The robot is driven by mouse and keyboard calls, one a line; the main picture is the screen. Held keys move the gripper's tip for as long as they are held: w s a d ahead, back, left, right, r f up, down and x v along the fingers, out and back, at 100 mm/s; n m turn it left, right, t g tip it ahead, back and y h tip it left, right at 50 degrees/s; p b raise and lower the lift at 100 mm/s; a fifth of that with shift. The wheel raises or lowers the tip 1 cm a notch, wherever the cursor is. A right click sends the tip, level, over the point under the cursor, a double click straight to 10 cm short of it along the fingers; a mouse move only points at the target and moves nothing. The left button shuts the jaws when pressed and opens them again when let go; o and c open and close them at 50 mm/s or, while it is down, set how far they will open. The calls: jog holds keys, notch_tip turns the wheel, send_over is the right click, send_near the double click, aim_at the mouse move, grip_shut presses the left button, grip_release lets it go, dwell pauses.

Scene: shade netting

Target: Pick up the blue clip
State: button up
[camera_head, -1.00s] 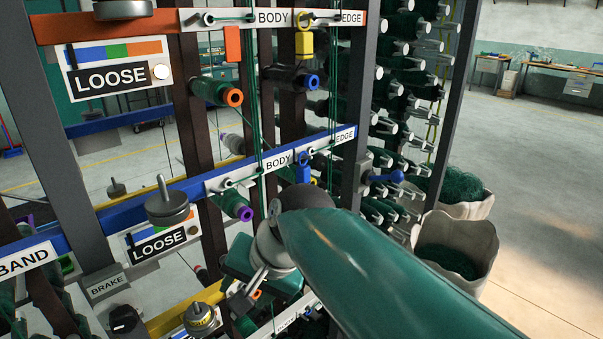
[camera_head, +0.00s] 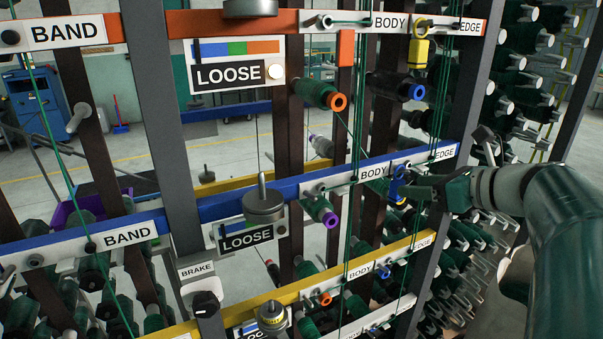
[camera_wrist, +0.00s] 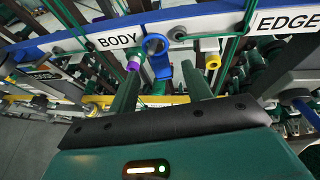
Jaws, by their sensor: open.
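The blue clip (camera_head: 398,183) hangs on the blue rail (camera_head: 300,187), between the BODY label (camera_head: 373,173) and the EDGE label (camera_head: 444,152). In the wrist view, the blue clip (camera_wrist: 157,55) shows its round ring at the top and lies just beyond and between my fingertips. My gripper (camera_head: 414,190) reaches in from the right at the clip's height. In the wrist view my gripper (camera_wrist: 161,72) is open, with one finger on each side of the clip's line. I cannot tell whether a finger touches the clip.
A yellow clip (camera_head: 418,50) hangs on the orange rail above. Green threads (camera_head: 353,120) run down close left of the clip. A grey post (camera_head: 455,110) stands to its right. A purple-ended spool (camera_head: 322,212) and an orange-ended spool (camera_head: 325,95) stick out nearby.

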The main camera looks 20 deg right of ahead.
aim_at(401, 182)
jog(key=x, duration=0.7)
jog(key=shift+w+a+f, duration=0.1)
jog(key=shift+w+f, duration=0.1)
jog(key=c, duration=1.1)
jog(key=shift+o, duration=0.2)
jog(key=shift+r, duration=0.1)
jog(key=shift+r, duration=0.45)
jog(key=shift+s+r, duration=0.15)
jog(key=shift+s, duration=0.15)
jog(key=s+d+f, duration=0.1)
jog(key=s+d, duration=0.1)
jog(key=s, duration=0.8)
jog(key=s+d, duration=0.2)
jog(key=s, duration=0.8)
jog(key=shift+s+f, duration=0.3)
jog(key=shift+f, duration=0.05)
jog(key=shift+r, duration=0.2)
